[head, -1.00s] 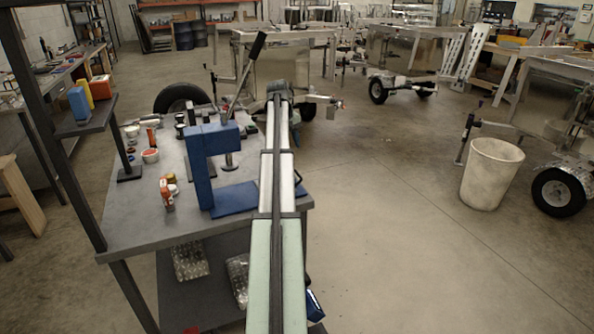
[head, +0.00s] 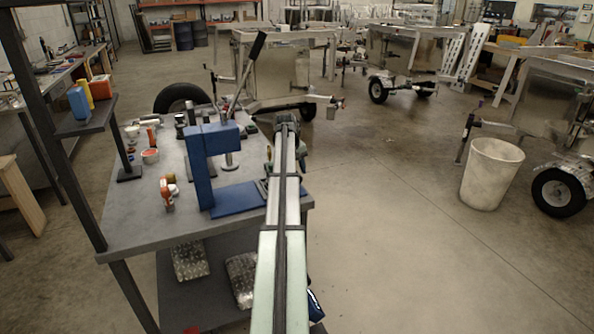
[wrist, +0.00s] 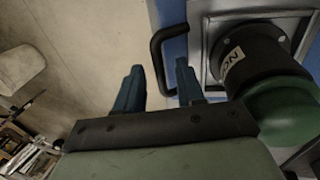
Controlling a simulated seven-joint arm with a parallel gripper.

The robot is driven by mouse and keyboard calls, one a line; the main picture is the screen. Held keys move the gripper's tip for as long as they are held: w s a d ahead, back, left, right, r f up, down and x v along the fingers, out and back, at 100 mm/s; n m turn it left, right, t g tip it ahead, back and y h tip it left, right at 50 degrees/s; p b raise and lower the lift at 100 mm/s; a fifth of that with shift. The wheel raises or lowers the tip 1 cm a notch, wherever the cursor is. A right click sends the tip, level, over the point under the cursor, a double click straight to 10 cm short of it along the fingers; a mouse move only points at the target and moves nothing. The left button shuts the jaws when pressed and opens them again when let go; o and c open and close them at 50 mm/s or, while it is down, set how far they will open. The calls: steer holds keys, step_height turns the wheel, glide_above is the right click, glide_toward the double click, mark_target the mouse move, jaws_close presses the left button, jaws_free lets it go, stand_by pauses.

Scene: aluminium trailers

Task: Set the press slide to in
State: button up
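The blue press (head: 198,172) stands on the grey table, its black-gripped lever (head: 243,76) tilted up to the right. In the wrist view, a grey metal plate (wrist: 206,47), seemingly the press slide, lies over a blue surface (wrist: 176,50). A black loop handle (wrist: 157,50) sticks out from its left side. My gripper (wrist: 158,78) has two blue fingers spread apart. In the picture the handle's outer bar lies between the fingertips; I cannot tell whether they touch. In the head view my arm hides the gripper and slide.
A black cylinder (wrist: 246,58) with a white label and a dark green rounded part (wrist: 283,112) sit right of the fingers in the wrist view. Small items, including an orange one (head: 167,192), lie left of the press. Floor right of the table is open up to a white bin (head: 491,175).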

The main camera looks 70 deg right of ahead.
jaws_close()
stand_by(0.3)
stand_by(0.4)
